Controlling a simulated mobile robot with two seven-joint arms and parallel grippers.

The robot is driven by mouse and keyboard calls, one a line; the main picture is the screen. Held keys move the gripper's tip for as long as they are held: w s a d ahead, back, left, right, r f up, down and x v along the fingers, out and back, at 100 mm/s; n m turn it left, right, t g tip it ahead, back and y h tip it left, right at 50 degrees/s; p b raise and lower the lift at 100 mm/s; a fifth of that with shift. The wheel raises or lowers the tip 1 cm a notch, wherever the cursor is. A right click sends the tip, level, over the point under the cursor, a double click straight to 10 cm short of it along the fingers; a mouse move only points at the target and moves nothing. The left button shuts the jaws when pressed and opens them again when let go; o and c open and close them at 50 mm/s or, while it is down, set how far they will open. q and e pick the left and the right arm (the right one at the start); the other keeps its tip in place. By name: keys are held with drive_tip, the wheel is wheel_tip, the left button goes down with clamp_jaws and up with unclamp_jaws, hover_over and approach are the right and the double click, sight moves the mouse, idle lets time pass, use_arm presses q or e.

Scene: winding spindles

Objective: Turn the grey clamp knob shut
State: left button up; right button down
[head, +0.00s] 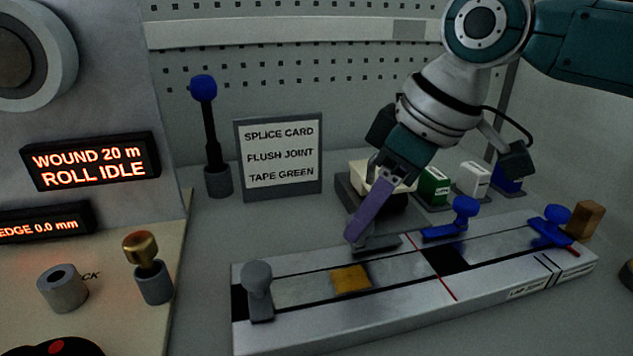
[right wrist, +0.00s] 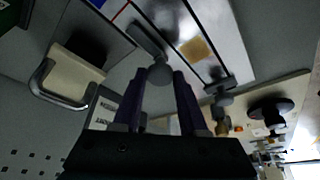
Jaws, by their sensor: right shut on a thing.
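My right gripper (head: 354,236) reaches down from the upper right onto the far edge of the silver splicing block (head: 395,315). Its purple fingers are shut on a grey clamp knob (right wrist: 160,73), which shows between the fingertips in the right wrist view. In the head view the fingers hide that knob, and its dark grey clamp bar (head: 378,245) shows beside them, lying along the far rail. A second grey clamp knob (head: 258,274) stands upright at the block's left end, apart from the gripper. My left gripper is not in view.
Blue-knobbed clamps (head: 464,208) sit on the block's right half. An amber patch (head: 351,279) lies on its track. Behind stand a splice card (head: 280,155), a blue-topped lever (head: 204,90) and a green box (head: 433,186). A winder panel (head: 80,260) stands left.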

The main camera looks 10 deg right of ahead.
drive_tip(key=shift+s+r+m+p, duration=0.1)
drive_tip(key=shift+r+m+p, duration=0.2)
drive_tip(key=shift+p, duration=0.6)
drive_tip(key=m+p, duration=0.2)
drive_tip(key=p, duration=0.1)
drive_tip(key=m+t+h+p, duration=0.1)
drive_tip(key=m+p, duration=0.1)
drive_tip(key=p, duration=0.1)
drive_tip(key=m+h+p, duration=0.1)
drive_tip(key=m+p, duration=0.1)
drive_tip(key=p, duration=0.1)
drive_tip(key=shift+s+a+m, duration=0.1)
drive_tip(key=shift+a+m, duration=0.2)
drive_tip(key=shift+a, duration=0.05)
drive_tip(key=shift+f+m+h+p, duration=0.1)
drive_tip(key=shift+m+h+p, duration=0.4)
drive_tip(key=shift+m+p, duration=0.3)
drive_tip(key=shift+a+m+h+p, duration=0.15)
drive_tip(key=shift+m+h+p, duration=0.15)
drive_tip(key=shift+m, duration=0.7)
drive_tip(key=shift+f+m+h, duration=0.15)
drive_tip(key=shift+m+h, duration=0.25)
drive_tip(key=shift+m, duration=0.5)
drive_tip(key=shift+a+f+m+h+b, duration=0.1)
drive_tip(key=shift+m+h+b, duration=0.3)
drive_tip(key=shift+m, duration=0.8)
drive_tip(key=shift+m+g+h+b, duration=0.45)
drive_tip(key=shift+m+b, duration=0.3)
drive_tip(key=shift+m, duration=0.75)
drive_tip(key=shift+w, duration=0.2)
